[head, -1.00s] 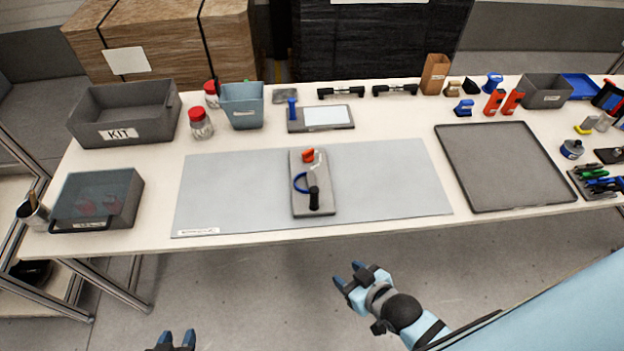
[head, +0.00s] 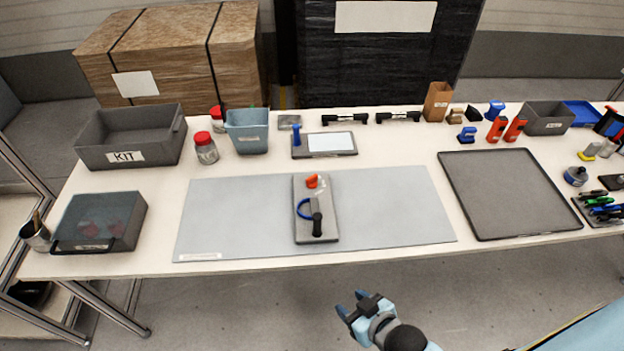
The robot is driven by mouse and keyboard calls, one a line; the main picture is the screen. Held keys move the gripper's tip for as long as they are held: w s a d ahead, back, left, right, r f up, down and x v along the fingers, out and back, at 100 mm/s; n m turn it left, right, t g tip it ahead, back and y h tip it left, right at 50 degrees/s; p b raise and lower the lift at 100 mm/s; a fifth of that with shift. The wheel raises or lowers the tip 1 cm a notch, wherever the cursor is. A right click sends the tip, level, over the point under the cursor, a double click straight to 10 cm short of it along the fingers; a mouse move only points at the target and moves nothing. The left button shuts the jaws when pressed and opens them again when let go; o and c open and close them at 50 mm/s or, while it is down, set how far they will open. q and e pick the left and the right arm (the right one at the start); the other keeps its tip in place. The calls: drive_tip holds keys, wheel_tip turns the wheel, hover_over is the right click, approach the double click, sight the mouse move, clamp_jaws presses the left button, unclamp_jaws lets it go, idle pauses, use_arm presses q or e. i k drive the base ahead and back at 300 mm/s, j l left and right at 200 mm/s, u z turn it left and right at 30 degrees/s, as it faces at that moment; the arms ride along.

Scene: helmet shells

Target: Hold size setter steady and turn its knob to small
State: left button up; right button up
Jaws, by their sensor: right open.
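The size setter (head: 310,226) appears to be the grey rectangular plate lying on the pale grey mat (head: 400,210) at the middle of the table. On it are an orange part (head: 312,181) at the far end, a blue curved band (head: 301,208) and a black handle-like part (head: 317,224) at the near end. I cannot tell which part is the knob. My right gripper (head: 349,304) is open and empty, in front of the table's near edge and apart from the plate. My left gripper is out of view.
A KIT bin (head: 130,157) and a lidded grey box (head: 72,222) stand at the left. A blue-grey bin (head: 248,142) and a red-capped jar (head: 206,150) are behind the mat. A dark tray (head: 505,190) lies at the right. The mat around the plate is clear.

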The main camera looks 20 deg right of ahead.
sight(311, 182)
drive_tip(key=l+u, duration=0.25)
drive_tip(key=l, duration=0.55)
drive_tip(key=l+u, duration=0.25)
drive_tip(key=l, duration=0.55)
drive_tip(key=k+l+u, duration=0.2)
drive_tip(key=l, duration=0.55)
drive_tip(key=i+l, duration=0.05)
